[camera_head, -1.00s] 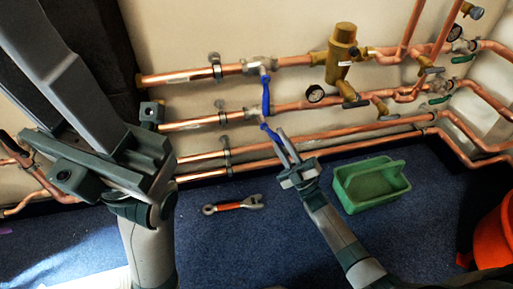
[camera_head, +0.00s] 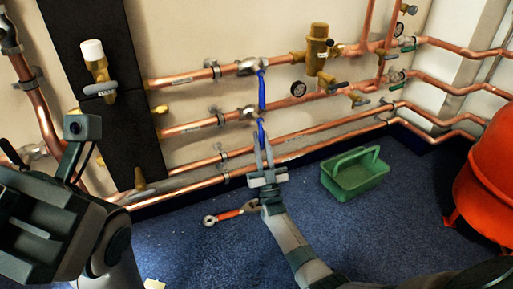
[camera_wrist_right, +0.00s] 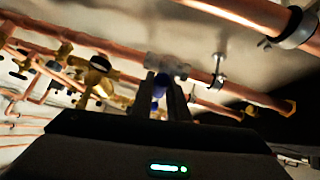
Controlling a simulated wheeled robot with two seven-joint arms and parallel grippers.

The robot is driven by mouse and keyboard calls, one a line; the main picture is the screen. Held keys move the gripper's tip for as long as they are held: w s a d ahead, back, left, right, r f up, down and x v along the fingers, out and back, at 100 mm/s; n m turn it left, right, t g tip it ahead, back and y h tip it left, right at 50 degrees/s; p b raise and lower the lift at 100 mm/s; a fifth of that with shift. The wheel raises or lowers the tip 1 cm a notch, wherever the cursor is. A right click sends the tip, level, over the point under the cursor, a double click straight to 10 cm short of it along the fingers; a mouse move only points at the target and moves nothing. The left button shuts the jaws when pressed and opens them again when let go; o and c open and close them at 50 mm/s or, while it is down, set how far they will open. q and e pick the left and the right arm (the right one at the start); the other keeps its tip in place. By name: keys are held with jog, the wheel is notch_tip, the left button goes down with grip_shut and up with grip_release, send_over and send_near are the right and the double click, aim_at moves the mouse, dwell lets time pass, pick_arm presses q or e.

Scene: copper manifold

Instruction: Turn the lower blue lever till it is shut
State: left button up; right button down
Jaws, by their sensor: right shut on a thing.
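The lower blue lever (camera_head: 261,130) hangs down, nearly crosswise to the copper pipe, from the lower valve (camera_head: 248,113). My right gripper (camera_head: 262,143) is shut on it from below. In the right wrist view, the blue lever (camera_wrist_right: 159,88) sits between the two dark fingers (camera_wrist_right: 161,103), with the valve (camera_wrist_right: 166,66) just beyond. The upper blue lever (camera_head: 262,90) also points down, above and apart from my gripper. My left gripper (camera_head: 45,225) is large and cut off at the lower left, away from the levers; its jaw opening cannot be made out.
Copper pipes (camera_head: 190,128) run along the wall, with a brass fitting (camera_head: 318,50) and gauges to the right. An orange bucket (camera_head: 490,185) stands at the right.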

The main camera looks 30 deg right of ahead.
jog(key=shift+a+m+h, duration=0.15)
jog(key=shift+m+h, duration=0.25)
jog(key=shift+m, duration=0.2)
jog(key=c, duration=1.7)
grip_release()
jog(key=shift+a, duration=0.15)
jog(key=shift+n, duration=0.3)
